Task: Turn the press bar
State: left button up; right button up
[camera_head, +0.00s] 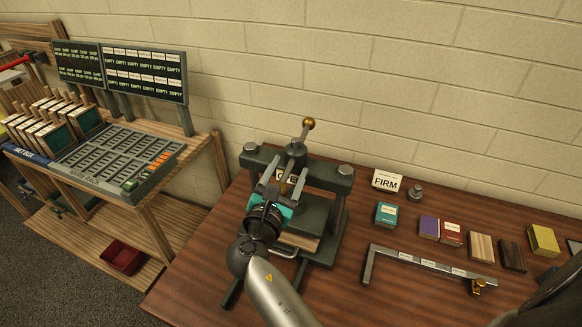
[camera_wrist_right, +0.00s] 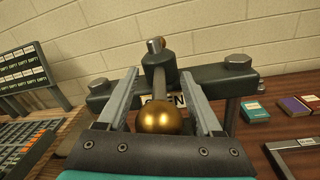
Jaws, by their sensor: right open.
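The press (camera_head: 318,225) is a dark grey frame with two posts on the brown table. Its press bar (camera_head: 304,133) runs across the top, with a gold ball at the far end. In the right wrist view the near gold ball (camera_wrist_right: 163,116) sits between the fingers of my right gripper (camera_wrist_right: 160,85), with space on both sides. The bar runs away from it to the hub (camera_wrist_right: 158,62). In the head view my right gripper (camera_head: 280,180) is open at the front of the press and hides the near end of the bar. My left gripper is not in view.
A FIRM sign (camera_head: 387,181) stands right of the press. Several small blocks, among them a teal one (camera_head: 386,214), lie further right. A metal L-shaped rail (camera_head: 410,261) lies in front of them. A rack (camera_head: 120,160) with display boards stands at the left.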

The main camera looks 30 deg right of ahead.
grip_shut()
dwell(0.6)
dwell(0.8)
